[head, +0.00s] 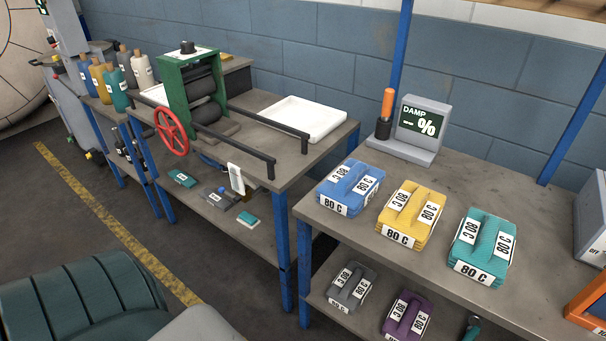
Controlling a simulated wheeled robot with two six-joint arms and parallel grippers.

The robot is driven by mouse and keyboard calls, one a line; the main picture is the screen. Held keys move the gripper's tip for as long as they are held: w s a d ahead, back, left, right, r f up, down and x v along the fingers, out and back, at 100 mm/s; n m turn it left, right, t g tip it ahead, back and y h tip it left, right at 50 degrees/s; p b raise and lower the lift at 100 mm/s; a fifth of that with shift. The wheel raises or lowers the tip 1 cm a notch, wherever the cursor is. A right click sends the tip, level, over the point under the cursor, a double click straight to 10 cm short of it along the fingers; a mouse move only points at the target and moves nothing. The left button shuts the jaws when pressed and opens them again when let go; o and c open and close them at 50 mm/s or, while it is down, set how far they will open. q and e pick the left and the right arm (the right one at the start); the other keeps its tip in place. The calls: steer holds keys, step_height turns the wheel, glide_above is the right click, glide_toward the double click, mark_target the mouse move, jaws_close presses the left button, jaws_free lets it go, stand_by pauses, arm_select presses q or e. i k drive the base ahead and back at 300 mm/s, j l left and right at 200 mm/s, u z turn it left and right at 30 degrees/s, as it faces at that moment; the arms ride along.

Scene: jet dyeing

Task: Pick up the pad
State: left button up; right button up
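Several folded, labelled cloth-like pads are in view, and I cannot tell which one is meant. On the right table a blue pad (350,188), a yellow pad (410,214) and a teal pad (482,247) lie in a row, each marked 80 C. On the shelf below lie a grey pad (351,287) and a purple pad (407,316). Small flat teal items also lie on the left table's lower shelf, too small to identify. Neither of my grippers shows in the head view.
A meter marked DAMP % (419,128) with an orange-handled probe (387,105) stands behind the pads. A green roller press (190,90) with a red handwheel (171,131) and a white tray (301,118) are on the left table. An orange frame (588,305) is at right.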

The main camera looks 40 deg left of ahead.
mark_target(245, 218)
steer(key=j+z, duration=0.15)
steer(key=j, duration=0.25)
steer(key=k+j+z, duration=0.1)
steer(key=j, duration=0.35)
steer(key=j+z, duration=0.15)
steer(key=j, duration=0.25)
steer(key=k+j+z, duration=0.1)
steer(key=j, duration=0.3)
steer(key=k+j+z, duration=0.15)
steer(key=j, duration=0.25)
steer(key=k+j+z, duration=0.15)
steer(key=j, duration=0.2)
steer(key=k+j+z, duration=0.1)
steer(key=j, duration=0.3)
